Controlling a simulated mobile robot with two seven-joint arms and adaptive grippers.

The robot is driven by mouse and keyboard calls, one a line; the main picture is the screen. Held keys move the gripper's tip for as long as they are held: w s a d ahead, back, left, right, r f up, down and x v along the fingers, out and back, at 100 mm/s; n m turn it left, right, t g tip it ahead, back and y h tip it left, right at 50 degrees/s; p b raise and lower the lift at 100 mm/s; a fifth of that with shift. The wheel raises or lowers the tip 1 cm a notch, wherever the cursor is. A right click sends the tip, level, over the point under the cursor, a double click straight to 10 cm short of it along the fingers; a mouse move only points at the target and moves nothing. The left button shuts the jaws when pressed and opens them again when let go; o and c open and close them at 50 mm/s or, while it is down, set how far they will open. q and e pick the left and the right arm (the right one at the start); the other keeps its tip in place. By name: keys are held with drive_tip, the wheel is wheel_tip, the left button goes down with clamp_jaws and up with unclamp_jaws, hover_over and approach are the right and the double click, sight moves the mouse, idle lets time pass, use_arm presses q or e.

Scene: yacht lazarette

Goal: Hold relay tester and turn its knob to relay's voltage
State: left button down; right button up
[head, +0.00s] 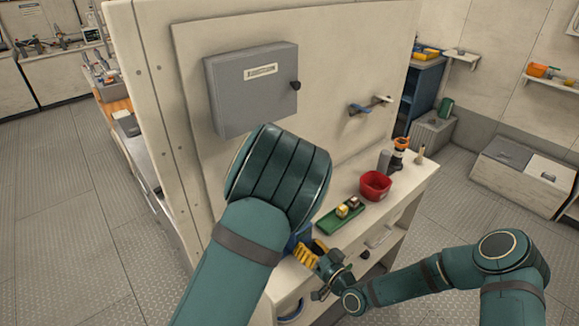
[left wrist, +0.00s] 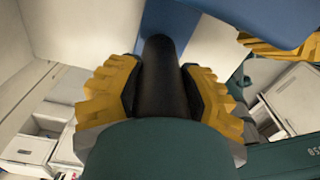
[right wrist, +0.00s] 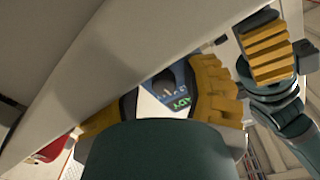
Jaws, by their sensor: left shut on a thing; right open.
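The relay tester is blue with a black handle (left wrist: 160,62). My left gripper (left wrist: 160,88) is shut around that handle; my left arm hides most of it in the head view. A bit of the tester's blue body (head: 300,236) shows beside the arm. Small yellow and brown blocks (head: 347,207), possibly relays, sit in a green tray; no voltage is legible.
The green tray (head: 328,226) lies on the bench beside a red bowl (head: 375,186). An orange-topped container (head: 400,153) and a grey cylinder stand behind. A grey wall box (head: 252,90) hangs above. A pale panel (right wrist: 110,70) runs close to my right gripper.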

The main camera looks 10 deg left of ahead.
use_arm(q)
drive_tip(key=shift+s+d, duration=0.15)
drive_tip(key=shift+s, duration=0.05)
use_arm(e)
drive_tip(key=v, duration=1.1)
drive_tip(key=shift+d, duration=0.2)
drive_tip(key=shift+w+f, duration=0.1)
drive_tip(key=shift+f, duration=0.05)
